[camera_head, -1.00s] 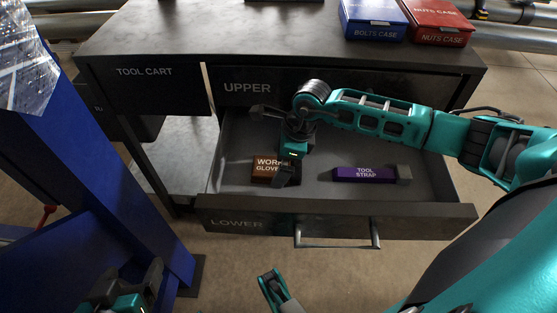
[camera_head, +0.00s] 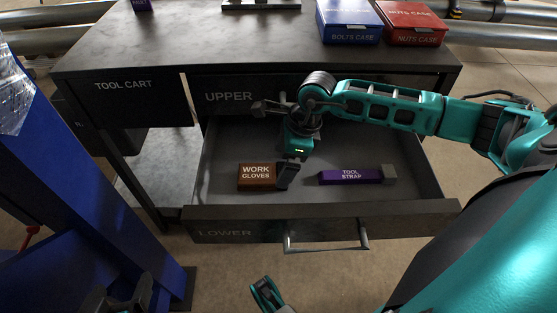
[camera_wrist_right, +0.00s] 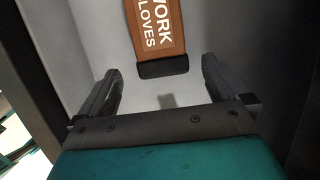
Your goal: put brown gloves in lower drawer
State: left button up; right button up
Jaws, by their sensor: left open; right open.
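The brown work gloves box (camera_head: 257,177) lies flat on the floor of the pulled-out lower drawer (camera_head: 420,185), in its left part. My right gripper (camera_head: 287,175) is inside the drawer, just right of the box, pointing down. In the right wrist view, the gripper (camera_wrist_right: 160,88) has its fingers spread and empty, with the brown box (camera_wrist_right: 157,30) beyond the fingertips, its dark end towards me. My left gripper (camera_head: 124,302) is at the bottom left edge, partly cut off, open and away from the drawer.
A purple tool strap (camera_head: 350,176) lies in the drawer right of the gloves. The upper drawer (camera_head: 228,97) is shut above. A blue bolts case (camera_head: 348,22) and red nuts case (camera_head: 412,22) are on the cart top (camera_head: 200,40). A blue post (camera_head: 80,190) stands at left.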

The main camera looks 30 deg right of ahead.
jog(key=shift+s+d+r, duration=0.4)
jog(key=shift+d+r, duration=0.15)
jog(key=shift+d, duration=0.05)
dwell(0.3)
